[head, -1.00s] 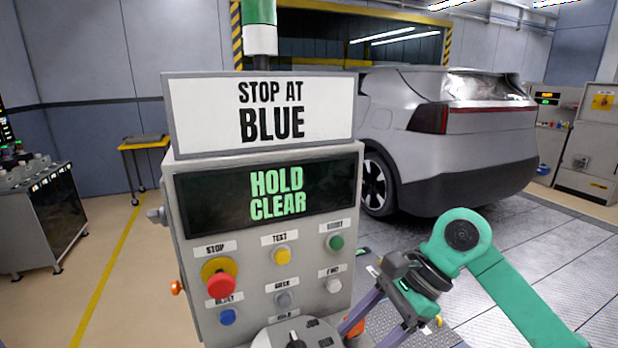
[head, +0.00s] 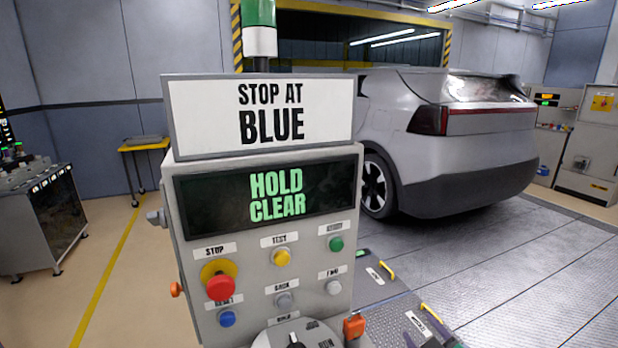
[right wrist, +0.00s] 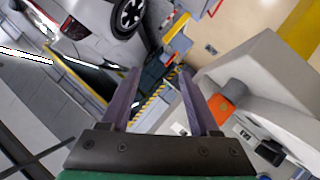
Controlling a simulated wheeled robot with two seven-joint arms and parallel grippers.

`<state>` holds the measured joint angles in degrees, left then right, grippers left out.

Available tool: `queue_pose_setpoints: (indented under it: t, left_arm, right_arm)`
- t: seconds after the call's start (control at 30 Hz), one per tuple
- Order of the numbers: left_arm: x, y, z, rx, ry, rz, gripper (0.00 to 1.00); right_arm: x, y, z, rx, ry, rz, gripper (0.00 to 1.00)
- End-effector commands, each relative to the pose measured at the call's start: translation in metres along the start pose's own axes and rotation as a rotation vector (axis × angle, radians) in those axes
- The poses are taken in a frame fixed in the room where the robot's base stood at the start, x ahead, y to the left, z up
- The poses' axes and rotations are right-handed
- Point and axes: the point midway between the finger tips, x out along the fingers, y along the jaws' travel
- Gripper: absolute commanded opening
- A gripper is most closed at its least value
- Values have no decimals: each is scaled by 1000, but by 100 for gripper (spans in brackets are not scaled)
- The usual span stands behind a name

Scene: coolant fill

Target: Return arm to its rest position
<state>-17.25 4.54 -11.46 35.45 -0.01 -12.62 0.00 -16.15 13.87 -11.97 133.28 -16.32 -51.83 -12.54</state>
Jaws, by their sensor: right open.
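My right arm is almost wholly out of the head view. Only dark tips of my right gripper (head: 426,334) show at the bottom edge, right of the control panel. In the right wrist view its two purple-grey fingers (right wrist: 158,75) stand apart with nothing between them. The grey control panel (head: 345,240) stands in the centre of the head view. Its screen (head: 265,195) reads "HOLD CLEAR" in green, and the sign (head: 262,112) above reads "STOP AT BLUE". A rotary dial (head: 297,335) is cut off at the bottom. My left gripper is not in view.
The panel has a red stop button (head: 220,287) and several smaller buttons. An orange part (head: 354,327) sticks out at its lower right. A silver car (head: 460,150) stands behind on a metal floor. A dark cart (head: 50,220) is at left.

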Motion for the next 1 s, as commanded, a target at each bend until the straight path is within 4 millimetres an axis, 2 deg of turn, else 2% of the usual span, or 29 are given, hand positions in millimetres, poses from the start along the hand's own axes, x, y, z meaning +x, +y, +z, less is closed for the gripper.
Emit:
queue_pose_setpoints:
  t: [0.03,0.1,0.2,0.3,0.47,0.6,0.77,0.87,0.97,1.0]
  left_arm:
    - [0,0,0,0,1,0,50]
    - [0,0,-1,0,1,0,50]
    - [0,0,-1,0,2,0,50]
    - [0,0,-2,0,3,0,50]
    - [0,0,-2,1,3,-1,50]
    - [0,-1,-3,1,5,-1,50]
    - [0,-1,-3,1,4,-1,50]
    - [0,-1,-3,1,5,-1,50]
    - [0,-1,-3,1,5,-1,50]
    - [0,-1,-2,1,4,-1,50]
  right_arm:
    - [-6,-16,28,74,-99,-58,62]
    - [-18,-38,63,167,-235,-134,62]
    - [-39,-65,102,271,-403,-224,62]
    - [-65,-90,133,355,-554,-302,62]
    - [-111,-124,170,462,-780,-413,62]
    - [-80,-154,205,453,-801,-421,62]
    - [-54,-195,252,443,-827,-434,62]
    - [-43,-225,291,436,-846,-445,62]
    - [-40,-261,341,426,-872,-457,62]
    - [-43,-276,364,422,-885,-463,62]
